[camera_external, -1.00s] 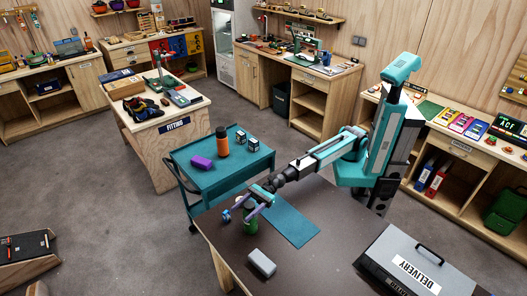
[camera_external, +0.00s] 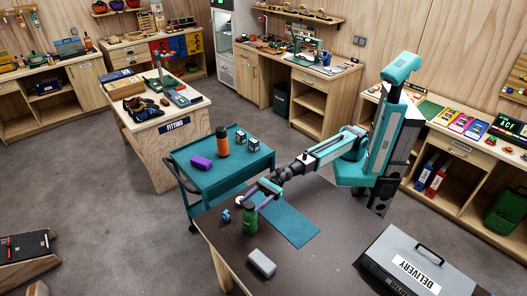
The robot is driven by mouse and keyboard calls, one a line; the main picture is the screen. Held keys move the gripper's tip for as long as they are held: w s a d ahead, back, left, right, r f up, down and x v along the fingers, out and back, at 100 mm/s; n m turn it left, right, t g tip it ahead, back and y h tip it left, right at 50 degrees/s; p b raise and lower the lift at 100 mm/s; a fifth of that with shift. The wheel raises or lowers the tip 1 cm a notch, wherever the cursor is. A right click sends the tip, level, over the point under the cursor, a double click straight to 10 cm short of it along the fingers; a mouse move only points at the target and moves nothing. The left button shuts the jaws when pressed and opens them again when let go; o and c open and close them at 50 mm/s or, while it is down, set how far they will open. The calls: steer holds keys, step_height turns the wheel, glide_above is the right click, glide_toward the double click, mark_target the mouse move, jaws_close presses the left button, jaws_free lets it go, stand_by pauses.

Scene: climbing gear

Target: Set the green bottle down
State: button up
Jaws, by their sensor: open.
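The green bottle (camera_external: 250,219) stands upright on the dark tabletop (camera_external: 222,236), near its back left part and beside the left edge of the teal mat (camera_external: 290,222). My gripper (camera_external: 254,199) is open, just behind and above the bottle's top in the picture. From this angle I cannot tell whether a finger still touches the bottle. The gripper's far finger is partly hidden.
A small blue item (camera_external: 226,215) and a pale round item (camera_external: 240,201) are close to the bottle. A grey block (camera_external: 262,263) lies in front. A grey delivery case (camera_external: 415,262) is at right. The teal cart (camera_external: 238,177) with an orange bottle (camera_external: 222,142) stands behind.

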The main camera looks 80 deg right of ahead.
steer(key=b+v, duration=0.1)
steer(key=v, duration=0.3)
steer(key=shift+s+d+f, duration=0.1)
steer(key=shift+f, duration=0.05)
steer(key=shift+b+v, duration=1.05)
steer(key=shift+b, duration=0.7)
steer(key=shift+d, duration=0.1)
